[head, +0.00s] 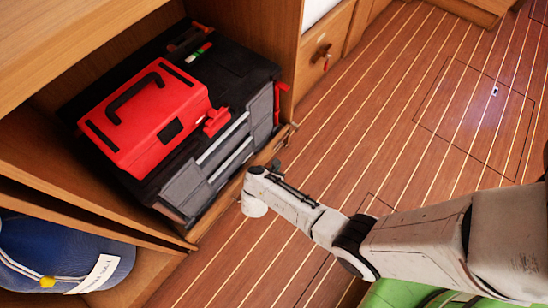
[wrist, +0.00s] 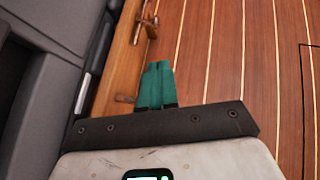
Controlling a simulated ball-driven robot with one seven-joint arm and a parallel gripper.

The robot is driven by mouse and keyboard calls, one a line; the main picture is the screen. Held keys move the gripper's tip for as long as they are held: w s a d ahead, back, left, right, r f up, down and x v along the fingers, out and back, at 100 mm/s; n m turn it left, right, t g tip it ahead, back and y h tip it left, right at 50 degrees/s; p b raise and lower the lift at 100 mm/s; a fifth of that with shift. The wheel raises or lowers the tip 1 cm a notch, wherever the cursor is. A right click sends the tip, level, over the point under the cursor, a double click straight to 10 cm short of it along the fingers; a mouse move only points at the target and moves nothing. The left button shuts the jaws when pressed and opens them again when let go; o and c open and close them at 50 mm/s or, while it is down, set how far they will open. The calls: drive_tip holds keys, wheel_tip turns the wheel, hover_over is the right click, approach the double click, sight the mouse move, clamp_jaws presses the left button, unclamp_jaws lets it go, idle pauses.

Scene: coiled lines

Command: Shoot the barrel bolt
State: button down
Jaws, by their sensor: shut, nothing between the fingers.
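A small bronze-coloured metal fitting, which looks like the barrel bolt, sits on the wooden rail at the top of the wrist view (wrist: 148,24). A short bronze peg (wrist: 125,98) stands out from the same rail nearer to me. My gripper (wrist: 154,66) is shut and empty, its green fingers together, with their tips just short of the fitting in the picture and beside the rail. I cannot tell whether they touch anything. In the head view my gripper (head: 277,166) is small and dark beside the rail's far end, its fingers hard to make out.
A red toolbox (head: 150,115) sits on a black and grey case (head: 205,170) inside the wooden locker behind the rail (wrist: 117,70). A drawer front with a metal catch (head: 321,53) is farther back. A blue cap (head: 60,250) lies lower left. The striped floor (head: 400,120) is open to the right.

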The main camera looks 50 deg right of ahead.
drive_tip(key=d+r+b+x, duration=0.1)
drive_tip(key=b+x, duration=0.3)
drive_tip(key=x, duration=0.5)
drive_tip(key=shift+w, duration=0.2)
drive_tip(key=shift+d+r, duration=0.1)
drive_tip(key=shift+r, duration=0.05)
drive_tip(key=d, duration=0.3)
